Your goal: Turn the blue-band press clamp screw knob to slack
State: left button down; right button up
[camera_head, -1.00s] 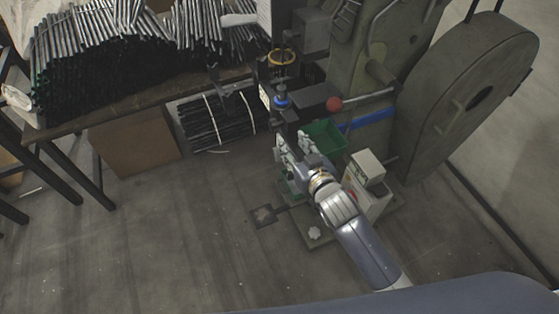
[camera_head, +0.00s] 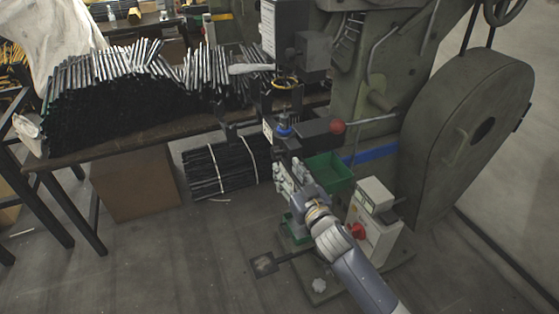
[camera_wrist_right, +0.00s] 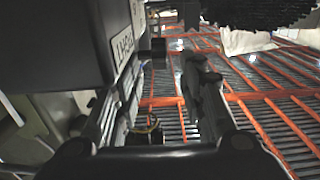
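The green press (camera_head: 350,95) with a blue band (camera_head: 372,153) stands right of centre in the head view. A small blue round part (camera_head: 284,131) sits on its dark head; I cannot tell whether it is the clamp screw knob. My right gripper (camera_head: 285,177) is below this head, beside a green bin. In the right wrist view my right gripper (camera_wrist_right: 160,75) has its fingers apart, with nothing clearly held. A dark block with a lettered plate (camera_wrist_right: 122,45) is close on its left. My left gripper is out of view.
A lever with a red ball (camera_head: 337,127) sticks out of the press. The green bin (camera_head: 330,172) and a pale box with a red button (camera_head: 373,212) are close to my right arm. A bench (camera_head: 110,145) with rods is at left. Floor at lower left is clear.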

aim_at(279, 158)
jog(key=x, duration=0.6)
jog(key=shift+w, duration=0.2)
grip_shut()
